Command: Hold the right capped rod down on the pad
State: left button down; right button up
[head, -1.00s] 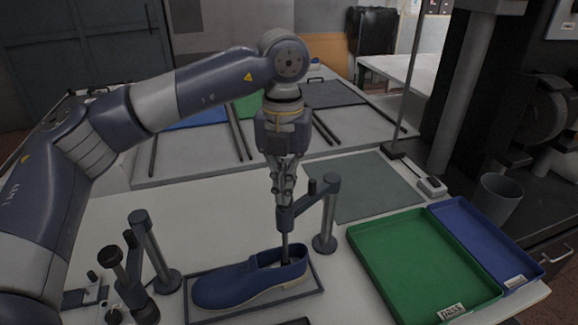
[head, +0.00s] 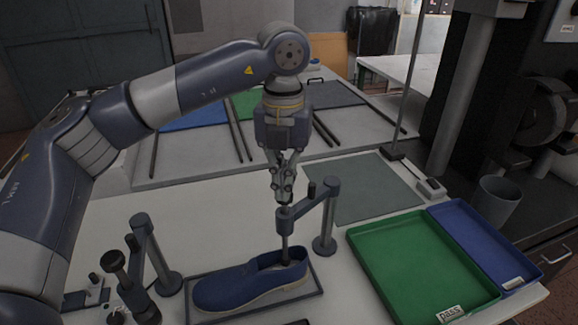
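A blue shoe (head: 240,287) lies in a shallow dark-rimmed tray at the front of the table. The right rod (head: 285,249) stands upright in the end of a bracket arm on a post (head: 327,215). Its lower end goes into the shoe's opening, so the pad and its contact are hidden. My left gripper (head: 285,199) points straight down with its fingers together, right at the top of this rod. The cap cannot be made out clearly under the fingertips. The left capped rod (head: 114,260) stands free at the lower left, its round cap raised. My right gripper is not in view.
A green tray (head: 418,262) and a blue tray (head: 484,240) sit at the right, both empty. A grey mat (head: 365,187) lies behind the right post. The left post (head: 150,245) stands close to the shoe tray. The white table left of the gripper is clear.

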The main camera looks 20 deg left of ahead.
pick_arm(q)
notch_tip(320, 180, up, 8)
jog(key=p, duration=0.4)
jog(key=shift+f, duration=0.15)
dwell(0.5)
